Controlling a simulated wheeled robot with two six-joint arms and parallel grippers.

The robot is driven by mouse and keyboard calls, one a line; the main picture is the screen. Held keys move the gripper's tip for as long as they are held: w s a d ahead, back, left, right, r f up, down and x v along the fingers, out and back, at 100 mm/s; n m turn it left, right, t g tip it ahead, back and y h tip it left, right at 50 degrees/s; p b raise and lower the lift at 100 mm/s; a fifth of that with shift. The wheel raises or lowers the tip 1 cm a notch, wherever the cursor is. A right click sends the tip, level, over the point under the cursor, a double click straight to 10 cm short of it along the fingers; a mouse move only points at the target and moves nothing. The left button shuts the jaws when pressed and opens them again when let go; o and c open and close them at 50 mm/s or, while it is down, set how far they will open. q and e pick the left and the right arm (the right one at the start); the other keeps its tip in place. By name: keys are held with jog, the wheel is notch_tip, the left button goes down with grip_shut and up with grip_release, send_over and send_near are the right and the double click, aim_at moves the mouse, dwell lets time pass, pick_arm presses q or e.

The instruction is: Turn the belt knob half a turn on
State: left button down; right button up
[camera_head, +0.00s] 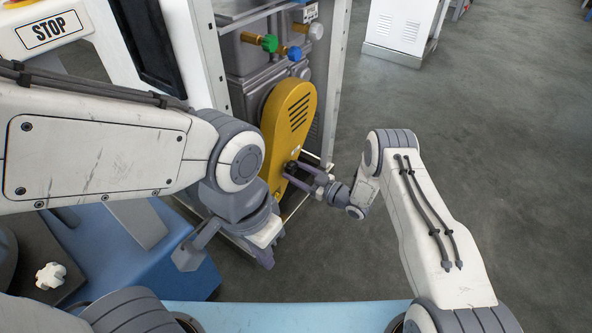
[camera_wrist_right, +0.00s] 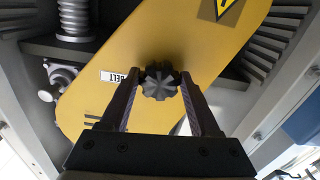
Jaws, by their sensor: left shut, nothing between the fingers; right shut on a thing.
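The belt knob (camera_head: 291,166) is a small dark knob low on the yellow belt cover (camera_head: 284,118). In the right wrist view the knob (camera_wrist_right: 160,84) is black and lobed, beside a white "BELT" label (camera_wrist_right: 112,76). My right gripper (camera_head: 290,173) reaches in from the right and is shut on the knob, one finger on each side of it. My left gripper (camera_head: 266,260) hangs below the cover, shut and empty, apart from the knob. Its fingertips are small and partly hidden by its own wrist.
Valves with green (camera_head: 269,43), blue (camera_head: 294,53) and white (camera_head: 316,31) handles sit above the cover. The grey frame post (camera_head: 333,80) stands right of the cover. A white knob (camera_head: 50,276) is at the lower left. The floor on the right is clear.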

jog(key=m, duration=0.6)
jog(key=shift+s+p, duration=0.2)
jog(key=shift+p, duration=0.1)
dwell(0.4)
jog(key=o, duration=1.4)
jog(key=shift+c, duration=0.2)
jog(key=p+v, duration=0.3)
jog(key=v, duration=0.7)
jog(key=shift+d+p, duration=0.15)
jog(key=shift+p, duration=0.25)
